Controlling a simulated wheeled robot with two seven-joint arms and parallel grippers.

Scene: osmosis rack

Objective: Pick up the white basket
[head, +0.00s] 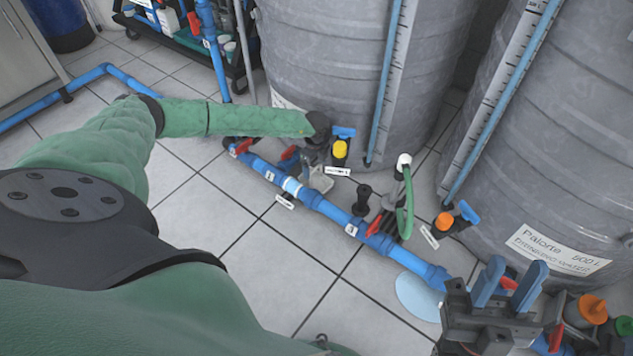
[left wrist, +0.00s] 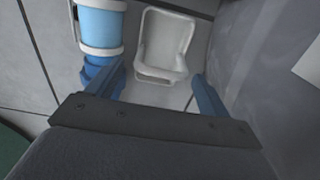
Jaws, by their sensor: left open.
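The white basket (left wrist: 167,42) is at the top middle of the left wrist view, with its hollow facing the camera. In the head view, the basket (head: 320,180) shows as a small pale shape beside the blue floor pipe. My left gripper (left wrist: 158,84) is open, one blue finger on either side of the space just before the basket. No contact with the basket shows. In the head view, my left arm reaches over the pipe and its dark wrist end hides part of that area.
The blue pipe (head: 325,207) with red valve handles runs diagonally across the tiled floor. Two large grey tanks (head: 330,75) (head: 570,130) stand behind it. A yellow-capped fitting (head: 340,149) and a green hose (head: 408,200) are near. Open floor lies in front of the pipe.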

